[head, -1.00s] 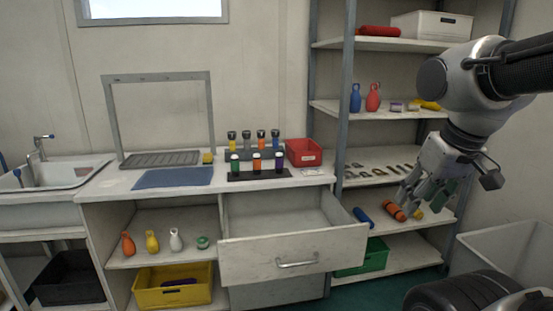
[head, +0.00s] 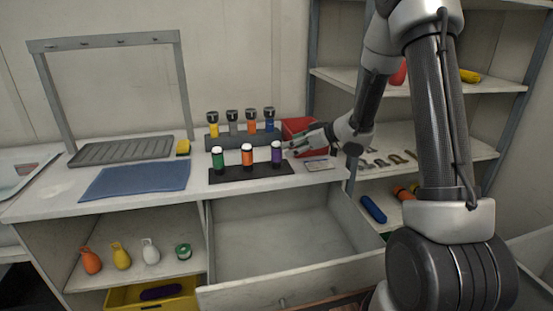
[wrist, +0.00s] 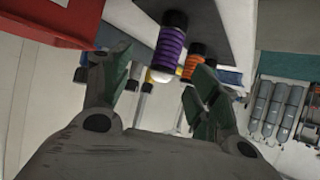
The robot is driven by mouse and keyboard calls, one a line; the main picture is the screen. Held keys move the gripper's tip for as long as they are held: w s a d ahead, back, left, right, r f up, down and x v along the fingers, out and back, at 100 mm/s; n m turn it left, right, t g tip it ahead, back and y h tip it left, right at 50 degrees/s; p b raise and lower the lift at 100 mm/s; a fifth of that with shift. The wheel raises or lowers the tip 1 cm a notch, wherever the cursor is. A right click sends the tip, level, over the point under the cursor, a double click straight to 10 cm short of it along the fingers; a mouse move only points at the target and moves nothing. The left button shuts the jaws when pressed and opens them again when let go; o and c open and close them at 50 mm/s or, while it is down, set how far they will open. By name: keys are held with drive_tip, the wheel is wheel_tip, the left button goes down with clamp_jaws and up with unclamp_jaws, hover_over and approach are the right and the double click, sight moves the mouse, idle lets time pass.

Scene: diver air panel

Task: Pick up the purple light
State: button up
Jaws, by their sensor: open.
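The purple light (head: 276,154) stands upright on a black mat (head: 252,170) on the counter, at the right end of a row with an orange light (head: 247,157) and a green light (head: 218,160). My gripper (head: 293,143) reaches in from the right, with its fingertips close beside the purple light. In the wrist view the purple light (wrist: 170,47) shows upside down with a white end, ahead of and between the spread fingers of my gripper (wrist: 160,82). The gripper is open and empty. I cannot tell whether a finger touches the light.
Several dark-topped lights, one with a yellow body (head: 213,124), stand behind on a grey rack. A red bin (head: 304,127) is just behind my gripper. An open drawer (head: 285,240) juts out below. A blue mat (head: 137,180) lies left.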

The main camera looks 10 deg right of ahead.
sight(281, 150)
drive_tip(key=x, duration=0.3)
drive_tip(key=shift+s+a+f, duration=0.15)
drive_tip(key=shift+s+a, duration=0.1)
drive_tip(key=x, duration=0.5)
drive_tip(key=shift+s+f, duration=0.1)
drive_tip(key=shift+f, duration=0.05)
drive_tip(key=c, duration=1.2)
